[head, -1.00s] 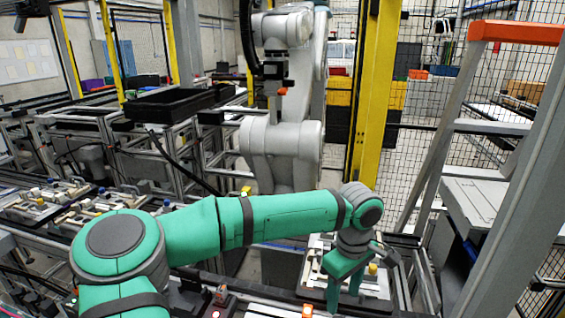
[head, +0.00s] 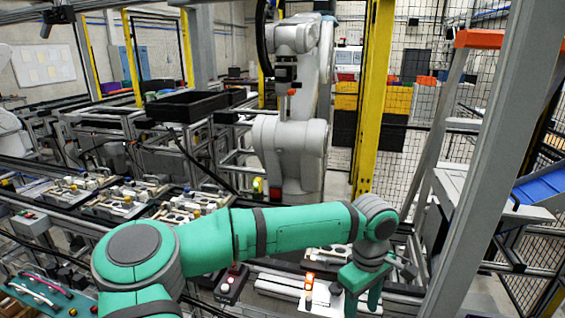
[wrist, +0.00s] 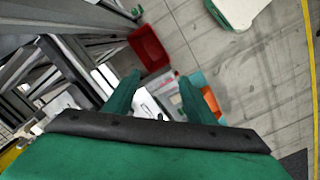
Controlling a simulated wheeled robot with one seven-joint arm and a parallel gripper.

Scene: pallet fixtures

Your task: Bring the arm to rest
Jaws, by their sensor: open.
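My green arm reaches across the head view from lower left to right. My gripper (head: 362,300) points down at its end, near the frame's lower edge, partly cut off. In the wrist view my gripper (wrist: 155,95) shows two green fingers standing apart with nothing between them. Beyond the fingers lie the floor and a few objects well away from the tips.
Pallet fixtures (head: 120,200) line the conveyor at left. A lit orange lamp (head: 309,281) stands left of my gripper. A grey post (head: 490,150) rises at right. The wrist view shows a red bin (wrist: 149,47) and open grey floor (wrist: 205,50).

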